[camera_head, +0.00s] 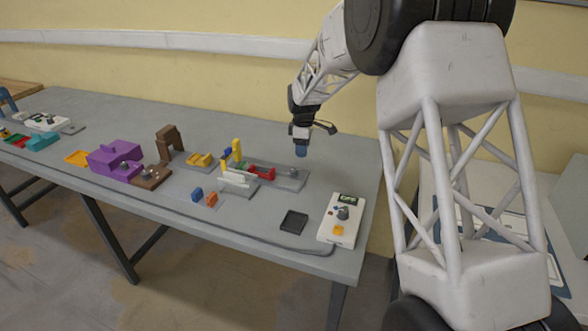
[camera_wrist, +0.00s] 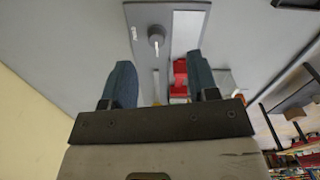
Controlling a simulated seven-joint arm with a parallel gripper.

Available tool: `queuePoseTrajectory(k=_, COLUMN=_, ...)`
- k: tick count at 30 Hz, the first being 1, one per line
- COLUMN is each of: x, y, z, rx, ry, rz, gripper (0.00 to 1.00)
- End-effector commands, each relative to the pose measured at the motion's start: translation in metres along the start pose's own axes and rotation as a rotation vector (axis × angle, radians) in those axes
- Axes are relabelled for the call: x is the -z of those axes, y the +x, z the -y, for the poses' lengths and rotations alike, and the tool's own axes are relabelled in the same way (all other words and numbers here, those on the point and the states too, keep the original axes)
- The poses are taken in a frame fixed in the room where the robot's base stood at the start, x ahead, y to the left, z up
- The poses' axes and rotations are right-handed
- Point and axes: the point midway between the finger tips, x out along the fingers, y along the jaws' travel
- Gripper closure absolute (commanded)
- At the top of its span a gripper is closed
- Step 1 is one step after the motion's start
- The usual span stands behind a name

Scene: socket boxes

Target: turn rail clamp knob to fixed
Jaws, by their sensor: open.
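The rail clamp knob (camera_wrist: 156,34) is a small dark grey round knob on a grey base plate (camera_wrist: 178,8); a light mark shows beside it. In the head view the knob (camera_head: 293,171) sits at the right end of the grey rail plate, beside a red part (camera_head: 262,172). The red part also shows in the wrist view (camera_wrist: 180,77). My gripper (camera_head: 301,152) is above the back edge of that plate. In the wrist view its two blue-grey fingers (camera_wrist: 160,83) are apart with nothing held, and the knob lies beyond their tips.
White, yellow and green parts crowd the plate's left side. A purple block (camera_head: 115,157) and brown stand (camera_head: 168,140) are farther left. Bare table lies around the tray.

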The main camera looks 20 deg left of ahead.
Motion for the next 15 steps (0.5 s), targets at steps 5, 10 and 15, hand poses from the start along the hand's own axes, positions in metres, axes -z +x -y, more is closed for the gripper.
queuePoseTrajectory(k=5, x=0.025, y=0.022, z=-0.01, rx=0.008, ry=-0.063, rz=0.002, gripper=0.46)
queuePoseTrajectory(k=10, x=0.033, y=0.029, z=-0.014, rx=0.01, ry=-0.086, rz=0.003, gripper=0.46)
queuePoseTrajectory(k=15, x=0.033, y=0.029, z=-0.014, rx=0.01, ry=-0.088, rz=0.003, gripper=0.46)
